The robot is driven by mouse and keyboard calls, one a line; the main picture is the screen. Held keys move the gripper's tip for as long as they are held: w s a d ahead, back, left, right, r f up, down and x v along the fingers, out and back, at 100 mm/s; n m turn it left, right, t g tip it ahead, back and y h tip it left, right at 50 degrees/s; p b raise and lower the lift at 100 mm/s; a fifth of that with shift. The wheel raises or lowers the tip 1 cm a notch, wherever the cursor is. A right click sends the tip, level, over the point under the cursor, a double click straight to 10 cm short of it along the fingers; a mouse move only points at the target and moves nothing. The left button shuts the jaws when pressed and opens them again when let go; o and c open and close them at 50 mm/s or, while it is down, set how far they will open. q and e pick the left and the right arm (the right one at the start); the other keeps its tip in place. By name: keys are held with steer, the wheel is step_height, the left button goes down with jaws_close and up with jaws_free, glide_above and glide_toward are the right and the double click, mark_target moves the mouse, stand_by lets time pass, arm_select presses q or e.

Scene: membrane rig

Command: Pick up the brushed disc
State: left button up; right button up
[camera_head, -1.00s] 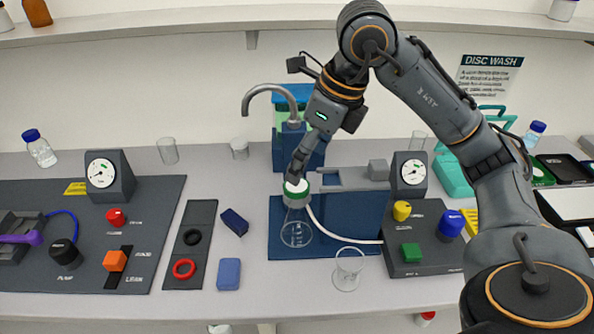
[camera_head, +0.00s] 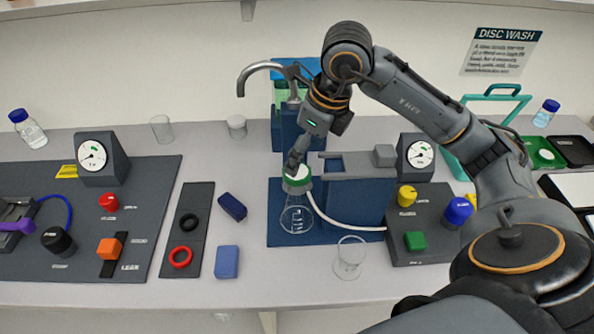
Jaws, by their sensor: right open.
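A pale round top with a green collar (camera_head: 297,185) sits on a clear conical flask (camera_head: 297,216) on a blue mat. I cannot tell for sure that this pale top is the brushed disc. A small white disc also shows on a green plate (camera_head: 545,155) at the far right. My right gripper (camera_head: 291,169) points down just above the back left of the flask top. It is open, its fingers look close together from here, and it partly hides the top. I cannot tell whether they touch it. My left gripper is not in view.
A tap (camera_head: 262,66) arches behind the gripper. A grey block rail (camera_head: 345,170) and a dial gauge (camera_head: 419,155) stand to the right. An empty beaker (camera_head: 350,258) stands in front. A blue block (camera_head: 227,262) and a dark ring strip (camera_head: 190,225) lie left.

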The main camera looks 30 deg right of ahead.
mark_target(300, 172)
steer(key=shift+w+a+f+p, duration=0.15)
steer(key=shift+a+f+p, duration=0.05)
steer(key=shift+f+p, duration=0.45)
steer(key=x, duration=0.2)
steer(key=shift+w+f+p, duration=0.1)
steer(key=shift+f+p, duration=0.2)
steer(key=shift+p, duration=0.1)
steer(key=shift+w+f, duration=0.15)
steer(key=shift+f, duration=0.4)
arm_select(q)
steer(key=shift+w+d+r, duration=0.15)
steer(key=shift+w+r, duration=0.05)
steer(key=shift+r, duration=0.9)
arm_select(e)
steer(key=c, duration=1.2)
